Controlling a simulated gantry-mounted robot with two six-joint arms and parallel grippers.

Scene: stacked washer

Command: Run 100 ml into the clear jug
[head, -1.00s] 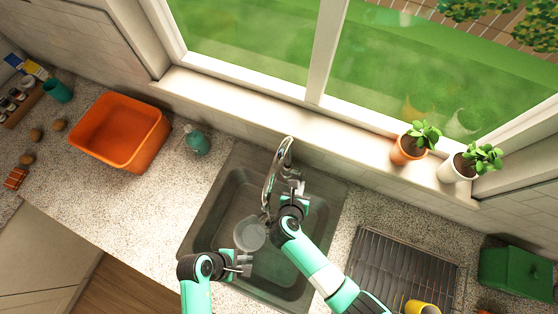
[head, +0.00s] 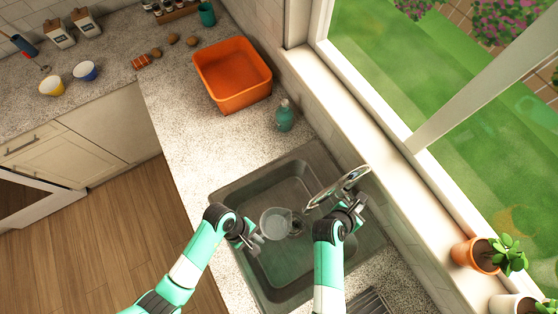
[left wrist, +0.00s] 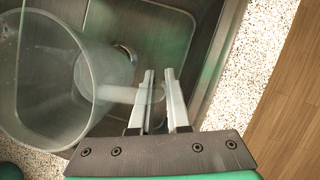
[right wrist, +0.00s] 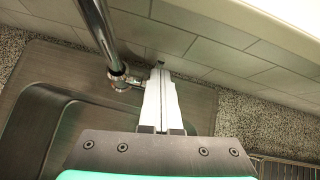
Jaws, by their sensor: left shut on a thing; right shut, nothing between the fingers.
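The clear jug (head: 276,223) is over the sink basin (head: 275,274), just left of the tap's spout end in the head view. My left gripper (head: 256,241) is shut on the jug's handle; the left wrist view shows the jug (left wrist: 40,85) and the fingers (left wrist: 160,100) at its handle. I cannot make out any water in the jug. The chrome tap (head: 342,184) arches over the basin. My right gripper (head: 357,205) is shut and empty beside the tap's base. In the right wrist view its fingertips (right wrist: 160,80) are close to the tap's small side lever (right wrist: 125,82); contact is unclear.
A teal soap bottle (head: 284,116) and an orange tub (head: 232,75) stand on the counter beyond the sink. Potted plants (head: 477,255) stand on the window sill at right. A drying rack (head: 372,304) is at the bottom edge. The counter left of the sink is clear.

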